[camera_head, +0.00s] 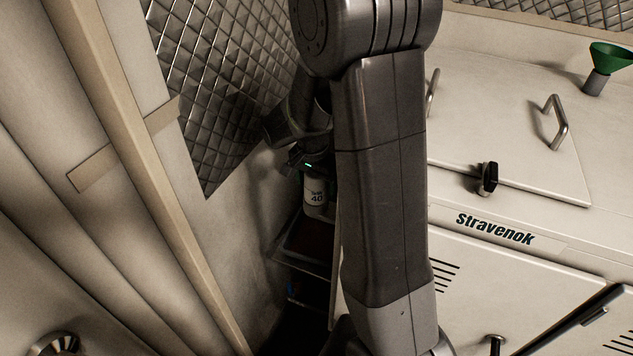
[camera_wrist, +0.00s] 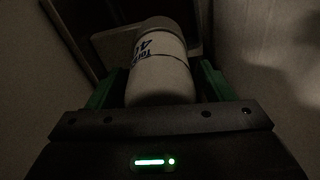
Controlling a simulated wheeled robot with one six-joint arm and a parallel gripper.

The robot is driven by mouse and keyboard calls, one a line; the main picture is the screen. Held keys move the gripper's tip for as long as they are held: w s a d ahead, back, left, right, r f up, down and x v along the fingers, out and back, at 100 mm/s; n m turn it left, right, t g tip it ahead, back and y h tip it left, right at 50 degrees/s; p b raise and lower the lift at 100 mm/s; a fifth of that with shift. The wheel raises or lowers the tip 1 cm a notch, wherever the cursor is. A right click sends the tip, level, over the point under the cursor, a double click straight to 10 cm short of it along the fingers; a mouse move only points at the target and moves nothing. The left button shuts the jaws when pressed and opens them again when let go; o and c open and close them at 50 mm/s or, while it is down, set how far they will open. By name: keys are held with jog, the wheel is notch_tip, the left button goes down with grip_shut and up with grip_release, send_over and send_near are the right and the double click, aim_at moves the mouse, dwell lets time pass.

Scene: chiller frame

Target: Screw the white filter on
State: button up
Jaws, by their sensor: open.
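The white filter (camera_head: 315,192) is a white cylinder with dark lettering and "40" on it. It shows in the head view low between the wall and my arm, partly hidden by my arm. In the wrist view the white filter (camera_wrist: 160,68) fills the middle, its far end reaching a grey rounded part. My gripper (camera_wrist: 158,88) is open, with one green finger on each side of the filter. I cannot tell whether the fingers touch it. In the head view my gripper is mostly hidden behind my arm.
A white cabinet with the label "Stravenok" (camera_head: 495,228) stands to the right, with handles and a black latch (camera_head: 487,178). A green funnel (camera_head: 611,56) sits on its top. A padded wall (camera_head: 205,80) is close on the left. The gap around the filter is narrow and dark.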

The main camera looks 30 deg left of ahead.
jog(key=n+p, duration=0.1)
jog(key=n, duration=0.6)
jog(key=shift+y, duration=0.4)
jog(key=n, duration=0.6)
jog(key=shift+a+g, duration=0.1)
jog(key=shift+g, duration=0.3)
jog(key=c, duration=1)
jog(key=shift+c, duration=0.2)
jog(key=m, duration=0.7)
jog(key=shift+t+b, duration=0.3)
jog(key=m+b, duration=0.1)
jog(key=m, duration=0.3)
jog(key=shift+f+h, duration=0.1)
jog(key=shift+h, duration=0.2)
jog(key=m, duration=0.4)
